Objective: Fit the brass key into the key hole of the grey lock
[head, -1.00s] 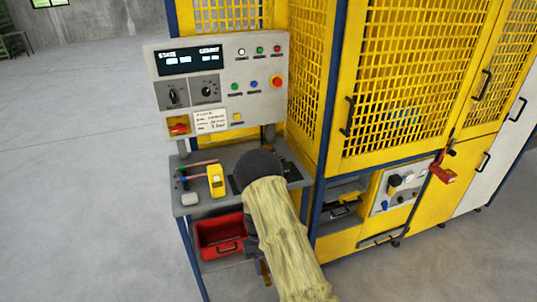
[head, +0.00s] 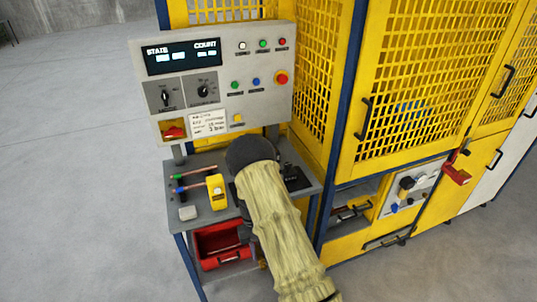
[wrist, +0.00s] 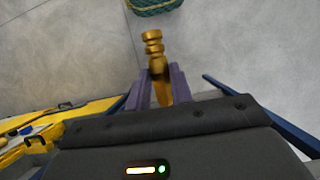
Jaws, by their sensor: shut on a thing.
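In the wrist view, my gripper (wrist: 155,92) is shut on the brass key (wrist: 153,46), a ribbed gold-coloured piece standing out beyond the purple fingers. Floor shows behind it. In the head view my sleeved arm covers most of the gripper and key, beside the front of the grey bench. I cannot make out the grey lock or its key hole for certain. A small grey panel (head: 422,181) with dark and coloured fittings is on the yellow machine at the right, well apart from my gripper.
A grey control box (head: 215,80) stands over the bench (head: 205,215), which holds a yellow device (head: 216,192) and screwdriver-like tools. A red bin (head: 222,262) sits below. A red padlock-like piece (head: 457,174) hangs on the yellow machine. Open floor (head: 75,170) lies left.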

